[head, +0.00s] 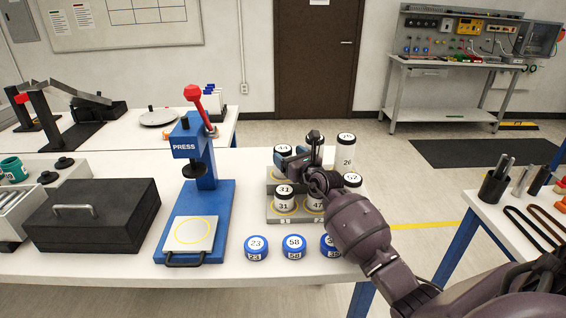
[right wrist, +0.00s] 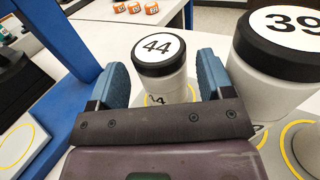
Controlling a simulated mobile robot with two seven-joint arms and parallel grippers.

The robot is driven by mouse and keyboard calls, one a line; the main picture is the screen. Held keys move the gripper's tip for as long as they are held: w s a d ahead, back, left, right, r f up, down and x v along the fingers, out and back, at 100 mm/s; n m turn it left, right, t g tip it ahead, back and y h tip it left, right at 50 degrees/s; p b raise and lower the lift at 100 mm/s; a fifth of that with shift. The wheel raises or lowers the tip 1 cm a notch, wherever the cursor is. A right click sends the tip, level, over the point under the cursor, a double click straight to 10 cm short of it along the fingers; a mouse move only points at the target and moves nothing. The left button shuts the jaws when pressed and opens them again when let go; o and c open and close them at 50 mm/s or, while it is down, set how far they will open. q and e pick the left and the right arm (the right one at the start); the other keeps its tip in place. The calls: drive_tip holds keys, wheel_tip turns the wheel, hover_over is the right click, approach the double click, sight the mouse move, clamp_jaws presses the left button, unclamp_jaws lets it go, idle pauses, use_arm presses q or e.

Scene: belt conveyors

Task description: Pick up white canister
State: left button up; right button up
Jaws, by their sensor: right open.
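Several white canisters with black numbered lids stand on a grey stand (head: 283,217) on the white table. The canister marked 44 (head: 283,150) is in the back row at left, partly hidden by my gripper in the head view. My right gripper (head: 294,160) is open above the stand. In the right wrist view, canister 44 (right wrist: 160,78) stands upright between and just beyond the two blue fingers (right wrist: 162,65), with no clear contact. Canister 39 (right wrist: 272,75) is close to the right finger. Canister 31 (head: 284,205) is at the front left. My left gripper is not in view.
A blue press (head: 198,190) stands left of the stand, with a black toolbox (head: 95,215) farther left. Blue-ringed round pieces, including 23 (head: 256,247) and 58 (head: 293,246), lie at the table's front. A taller canister marked 26 (head: 345,155) stands at the back right.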

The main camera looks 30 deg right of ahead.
drive_tip(key=shift+w, duration=1.65)
drive_tip(key=c, duration=0.6)
drive_tip(key=shift+c, duration=1)
drive_tip(key=shift+r, duration=0.1)
